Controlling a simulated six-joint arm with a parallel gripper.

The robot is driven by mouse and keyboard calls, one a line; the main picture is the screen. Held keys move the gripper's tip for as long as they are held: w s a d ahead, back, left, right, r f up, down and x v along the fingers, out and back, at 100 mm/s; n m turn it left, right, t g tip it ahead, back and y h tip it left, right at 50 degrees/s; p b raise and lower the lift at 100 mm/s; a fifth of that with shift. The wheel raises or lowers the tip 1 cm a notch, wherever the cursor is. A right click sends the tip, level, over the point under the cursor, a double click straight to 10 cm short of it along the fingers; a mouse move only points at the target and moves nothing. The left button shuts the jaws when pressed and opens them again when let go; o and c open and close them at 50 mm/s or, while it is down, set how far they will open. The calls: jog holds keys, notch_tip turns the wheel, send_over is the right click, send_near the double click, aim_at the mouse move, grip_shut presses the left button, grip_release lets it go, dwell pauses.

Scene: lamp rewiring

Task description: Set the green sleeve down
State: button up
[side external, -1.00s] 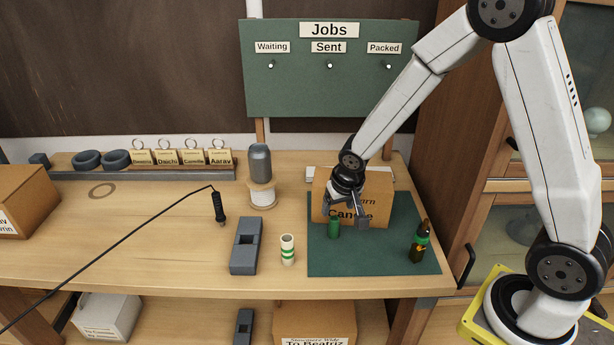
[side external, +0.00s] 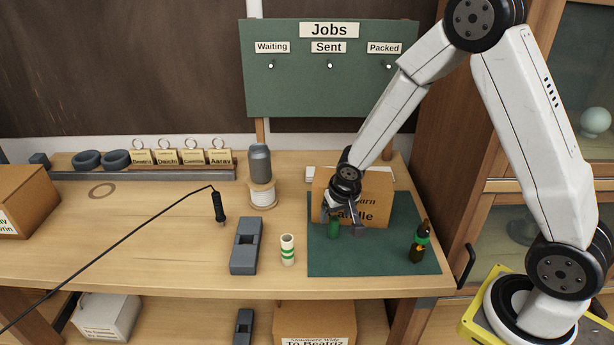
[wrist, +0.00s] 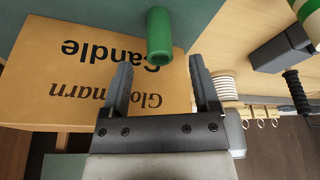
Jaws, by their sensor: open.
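The green sleeve (side external: 333,229) stands upright on the dark green mat (side external: 375,262), in front of the Candle box. My gripper (side external: 342,216) is open, just above and behind the sleeve in the side view. In the wrist view the sleeve (wrist: 158,38) lies past the tips of the two open fingers (wrist: 160,65), roughly centred between them, with nothing held. The fingers partly cover the sleeve's surroundings in the side view, so the exact gap is hard to tell.
A cardboard Candle box (side external: 377,213) stands close behind the gripper. A dark bottle with a green band (side external: 420,241) stands on the mat's right. A white-and-green striped sleeve (side external: 288,250) and a grey block (side external: 246,246) stand left of the mat. The mat's front middle is clear.

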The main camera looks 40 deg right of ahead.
aim_at(335, 219)
jog(key=shift+x, duration=2.35)
jog(key=shift+s, duration=0.1)
grip_shut()
